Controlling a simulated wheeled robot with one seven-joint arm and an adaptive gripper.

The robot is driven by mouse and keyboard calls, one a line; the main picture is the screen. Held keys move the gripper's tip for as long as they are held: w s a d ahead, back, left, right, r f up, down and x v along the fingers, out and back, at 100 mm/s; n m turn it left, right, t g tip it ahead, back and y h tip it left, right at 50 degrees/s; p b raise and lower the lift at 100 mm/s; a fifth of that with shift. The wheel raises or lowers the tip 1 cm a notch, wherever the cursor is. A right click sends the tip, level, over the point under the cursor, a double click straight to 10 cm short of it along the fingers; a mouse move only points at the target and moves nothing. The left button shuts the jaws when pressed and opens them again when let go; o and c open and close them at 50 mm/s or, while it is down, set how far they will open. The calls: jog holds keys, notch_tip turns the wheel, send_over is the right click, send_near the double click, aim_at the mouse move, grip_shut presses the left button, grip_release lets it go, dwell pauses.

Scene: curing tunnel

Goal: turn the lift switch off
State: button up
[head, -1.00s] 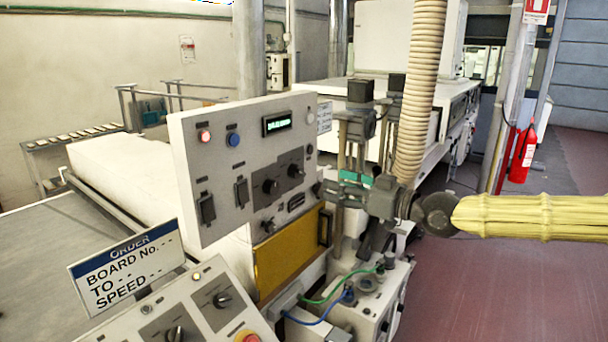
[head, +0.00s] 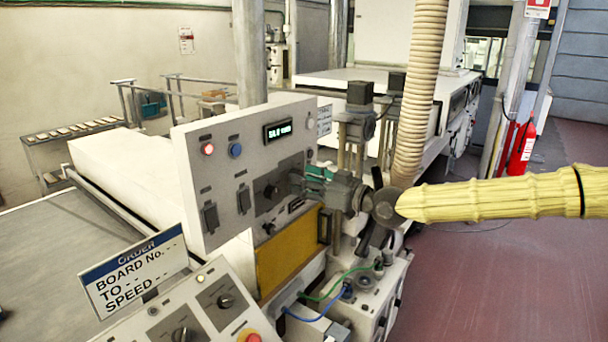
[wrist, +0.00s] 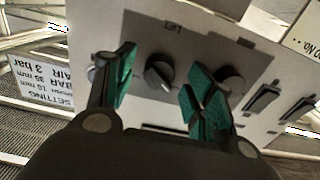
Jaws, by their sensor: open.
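The lift switch is a dark round knob (wrist: 160,72) on the grey panel (wrist: 95,28), with the upside-down label "Lift" beside it in the wrist view. It lies between my open green-padded fingers, and I cannot tell whether they touch it. A thin light mark shows on the knob. In the head view my gripper (head: 308,180) is at the right part of the upright panel (head: 214,182) and hides this knob. A second knob (head: 270,191) shows left of my gripper; in the wrist view it (wrist: 229,78) is partly behind the right finger.
Two dark switches (head: 243,198) (head: 210,217) sit left of the knobs. A lit display (head: 277,130) is above. A yellow panel (head: 288,250) is below, with an order sign (head: 135,272) at the lower left. A ribbed hose (head: 419,90) hangs behind my arm.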

jog(key=shift+w+a, duration=0.25)
jog(key=shift+a, duration=0.05)
jog(key=c, duration=1)
